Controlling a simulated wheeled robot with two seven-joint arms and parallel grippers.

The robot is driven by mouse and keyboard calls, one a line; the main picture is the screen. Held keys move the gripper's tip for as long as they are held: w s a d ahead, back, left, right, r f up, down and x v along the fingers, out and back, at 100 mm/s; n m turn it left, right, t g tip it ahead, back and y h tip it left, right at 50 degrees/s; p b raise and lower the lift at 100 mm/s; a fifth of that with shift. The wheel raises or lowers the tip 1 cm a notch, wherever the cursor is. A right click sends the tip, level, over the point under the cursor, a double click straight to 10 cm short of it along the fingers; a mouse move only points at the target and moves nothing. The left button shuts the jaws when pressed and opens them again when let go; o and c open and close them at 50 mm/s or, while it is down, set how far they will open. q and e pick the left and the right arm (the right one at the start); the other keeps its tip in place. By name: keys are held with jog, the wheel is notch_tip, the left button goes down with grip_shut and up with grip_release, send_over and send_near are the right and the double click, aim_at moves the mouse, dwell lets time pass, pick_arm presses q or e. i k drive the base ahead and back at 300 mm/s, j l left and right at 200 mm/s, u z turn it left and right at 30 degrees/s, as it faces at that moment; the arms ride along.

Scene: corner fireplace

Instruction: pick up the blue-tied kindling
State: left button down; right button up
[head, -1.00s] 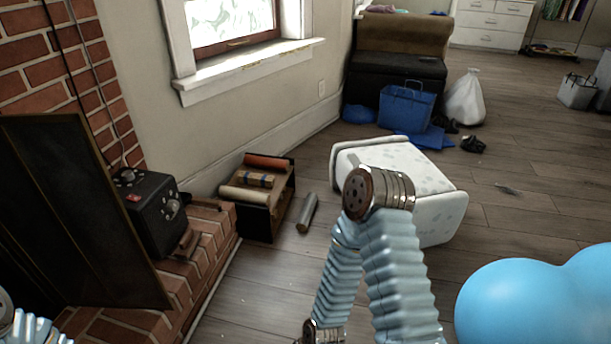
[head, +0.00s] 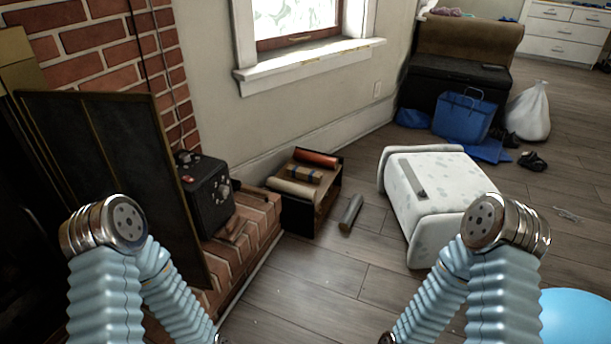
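The blue-tied kindling (head: 303,173) is a small tan bundle with dark blue bands. It lies in an open black-and-wood box (head: 325,207) on the floor beside the brick hearth. It sits between a red-orange roll (head: 316,158) behind it and a cream roll (head: 291,187) in front. Both of my pale blue ribbed arms show in the lower part of the head view, left and right, well short of the box. Their lower ends run off the bottom edge, so neither gripper is in view. Nothing touches the kindling from my side.
A grey cylinder (head: 350,214) lies on the floor right of the box. A white patterned padded seat (head: 432,193) stands further right. A black fire screen (head: 110,170), a black box (head: 207,190) and the brick hearth (head: 255,228) are left. Floor in front of the box is clear.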

aim_at(311, 176)
jog(key=i+l, duration=0.3)
jog(key=i, duration=0.2)
jog(key=i+l+z, duration=0.1)
jog(key=i+l, duration=0.25)
jog(key=i, duration=0.75)
jog(key=i+j, duration=0.1)
jog(key=i, duration=0.65)
